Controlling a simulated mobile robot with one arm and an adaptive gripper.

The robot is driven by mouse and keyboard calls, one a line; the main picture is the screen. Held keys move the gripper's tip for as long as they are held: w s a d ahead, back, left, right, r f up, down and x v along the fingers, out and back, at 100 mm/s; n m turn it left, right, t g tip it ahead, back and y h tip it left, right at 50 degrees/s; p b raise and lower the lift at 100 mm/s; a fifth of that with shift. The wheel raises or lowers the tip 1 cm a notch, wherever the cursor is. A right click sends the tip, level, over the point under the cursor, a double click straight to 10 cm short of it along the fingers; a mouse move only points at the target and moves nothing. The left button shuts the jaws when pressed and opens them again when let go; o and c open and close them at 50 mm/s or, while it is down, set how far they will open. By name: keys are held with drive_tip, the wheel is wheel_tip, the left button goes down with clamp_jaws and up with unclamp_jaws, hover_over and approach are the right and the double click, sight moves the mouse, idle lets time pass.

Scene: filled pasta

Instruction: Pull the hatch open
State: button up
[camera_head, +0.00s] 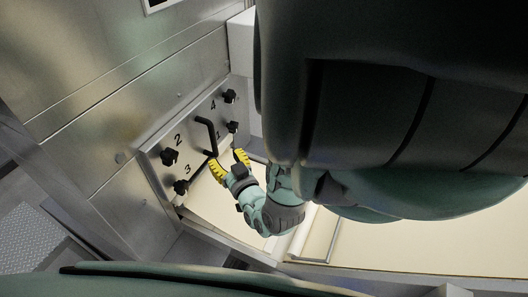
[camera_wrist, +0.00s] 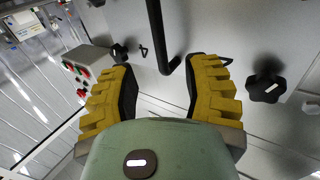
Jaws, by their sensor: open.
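The hatch (camera_head: 190,128) is a metal panel on the side of a steel machine, flush with it as far as I can tell. It has a black bar handle (camera_head: 210,136) in the middle and black knobs near its corners, marked with numbers. My gripper (camera_head: 227,158), with yellow ribbed fingers, is open and empty near the handle's lower end. In the wrist view, the handle (camera_wrist: 157,30) comes down from the top, and its bent end appears between the open fingertips (camera_wrist: 163,68). I cannot tell whether the fingers reach around it.
Knobs flank my gripper in the wrist view, one left (camera_wrist: 119,53) and one right (camera_wrist: 266,88). A grey box with red and green buttons (camera_wrist: 84,66) is at the left there. A cream surface (camera_head: 400,240) lies right of the machine. My arm hides much of the head view.

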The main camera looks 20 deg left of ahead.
sight(214, 141)
drive_tip(key=b+x, duration=0.3)
drive_tip(key=x, duration=0.4)
drive_tip(key=shift+w+a+f, duration=0.15)
drive_tip(key=shift+a, duration=0.05)
drive_tip(key=shift+w+a+r, duration=0.2)
drive_tip(key=shift+a, duration=0.05)
drive_tip(key=shift+x, duration=0.85)
drive_tip(key=shift+o, duration=0.2)
drive_tip(key=shift+f, duration=0.1)
drive_tip(key=shift+d, duration=0.1)
clamp_jaws()
